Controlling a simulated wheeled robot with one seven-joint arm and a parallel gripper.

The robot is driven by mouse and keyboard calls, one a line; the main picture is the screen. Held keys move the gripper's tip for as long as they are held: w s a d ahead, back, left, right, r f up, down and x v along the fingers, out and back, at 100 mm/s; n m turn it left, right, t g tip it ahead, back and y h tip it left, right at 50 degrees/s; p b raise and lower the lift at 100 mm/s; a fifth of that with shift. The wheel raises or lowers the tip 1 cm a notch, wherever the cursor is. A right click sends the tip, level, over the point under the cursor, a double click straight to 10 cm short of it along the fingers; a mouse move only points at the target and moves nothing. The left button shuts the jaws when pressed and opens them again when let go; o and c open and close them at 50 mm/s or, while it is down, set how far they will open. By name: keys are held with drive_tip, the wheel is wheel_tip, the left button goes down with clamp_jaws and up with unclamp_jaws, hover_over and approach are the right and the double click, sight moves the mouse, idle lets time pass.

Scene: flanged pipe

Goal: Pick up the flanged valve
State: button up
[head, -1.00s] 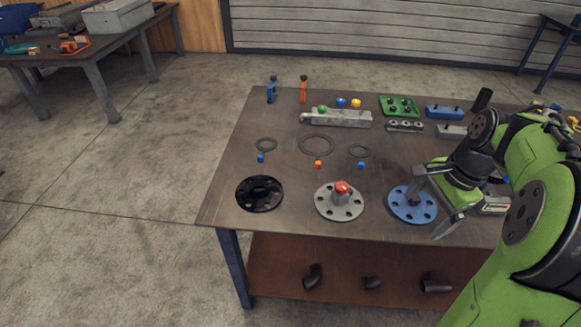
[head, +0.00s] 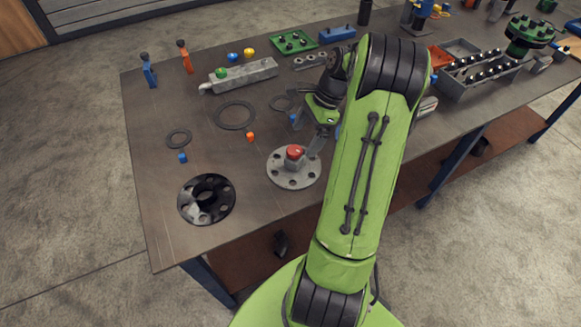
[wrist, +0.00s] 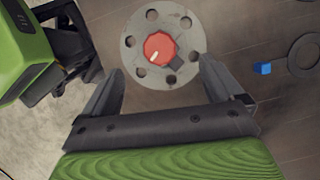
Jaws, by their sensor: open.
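The flanged valve is a round grey flange with bolt holes and a red knob (head: 291,178) on top. It lies flat near the front edge of the table in the head view. In the wrist view the flanged valve (wrist: 137,25) sits at the top middle, with its red knob facing the camera. My gripper (head: 307,132) is open and empty, just behind and right of the knob in the head view. In the wrist view my gripper (wrist: 161,72) has its fingers spread on either side below the flange; I cannot tell its exact height above it.
A black flange (head: 187,207) lies to the left of the valve. Flat grey rings, such as the large ring (head: 218,117), and small coloured blocks lie behind. A grey tray (head: 462,92) of bolts stands at the right. My arm hides the table right of the valve.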

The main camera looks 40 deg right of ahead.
sight(298, 148)
drive_tip(key=shift+x, duration=1.2)
drive_tip(key=b+x, duration=0.2)
drive_tip(key=x, duration=0.4)
drive_tip(key=shift+w+b, duration=0.15)
drive_tip(key=shift+b, duration=0.25)
drive_tip(key=shift+c, duration=0.3)
drive_tip(key=shift+r, duration=0.1)
clamp_jaws()
